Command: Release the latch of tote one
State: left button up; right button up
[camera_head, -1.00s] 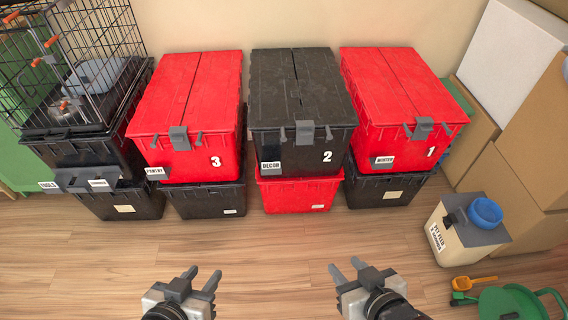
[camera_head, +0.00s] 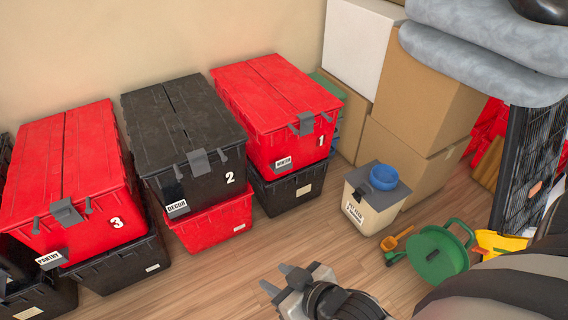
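My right gripper (camera_head: 276,281) is at the bottom of the head view, low in front of the totes and well apart from the latch. Its two fingers are spread with nothing between them. My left gripper is out of the picture.
Black tote two (camera_head: 187,110) and red tote three (camera_head: 70,165) stand to the left on other totes. A pet feed container (camera_head: 372,210), an orange scoop (camera_head: 396,240) and a green round object (camera_head: 437,256) stand at right. Cardboard boxes (camera_head: 428,90) are behind. Floor before tote one is clear.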

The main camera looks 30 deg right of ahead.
aim_at(307, 121)
jog(key=z, duration=1.8)
jog(key=i, duration=1.5)
jog(key=u, duration=2.25)
